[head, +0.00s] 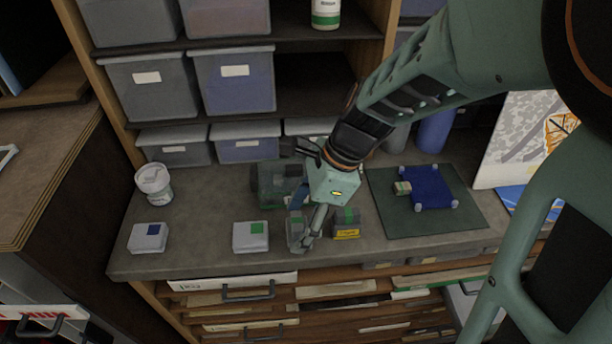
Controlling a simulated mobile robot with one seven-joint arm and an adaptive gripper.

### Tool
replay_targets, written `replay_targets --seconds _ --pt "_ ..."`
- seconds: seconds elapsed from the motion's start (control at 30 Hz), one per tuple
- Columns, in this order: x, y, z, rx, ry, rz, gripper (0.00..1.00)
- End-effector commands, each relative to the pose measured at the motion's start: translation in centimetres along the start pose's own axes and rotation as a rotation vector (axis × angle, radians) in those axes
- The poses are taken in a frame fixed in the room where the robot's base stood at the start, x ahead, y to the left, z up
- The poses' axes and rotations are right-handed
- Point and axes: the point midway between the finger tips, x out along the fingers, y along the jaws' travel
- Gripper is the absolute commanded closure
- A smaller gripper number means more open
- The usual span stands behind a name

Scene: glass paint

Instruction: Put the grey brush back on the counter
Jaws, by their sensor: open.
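My gripper (303,242) is open and points down low over the front middle of the grey counter (200,205). It is between a white box with a green square (250,238) on the left and a dark box with a yellow label (346,224) on the right. I cannot clearly make out the grey brush; the gripper and wrist hide part of the counter here. I cannot tell whether anything lies between or under the fingers.
A greenish see-through container (272,186) stands behind my gripper. A white tub (154,184) and a blue-marked box (148,238) are at left. A dark mat (468,208) with a blue panel (424,184) lies at right. Storage bins (232,82) fill shelves behind. The counter's left part has free room.

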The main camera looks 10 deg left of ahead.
Motion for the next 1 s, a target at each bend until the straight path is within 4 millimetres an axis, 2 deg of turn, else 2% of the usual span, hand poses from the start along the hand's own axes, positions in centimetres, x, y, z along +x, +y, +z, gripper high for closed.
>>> replay_targets --seconds 0.3,0.5,0.7,1.0 --pt "-7.0 -0.1 0.0 -0.001 0.0 -0.006 0.35" --pt "-10.1 -0.1 0.0 0.0 0.001 -0.005 0.35" --pt "-11.1 0.0 0.1 -0.002 0.0 -0.004 0.35" --pt "-11.1 -0.1 0.0 -0.003 0.001 -0.004 0.35"
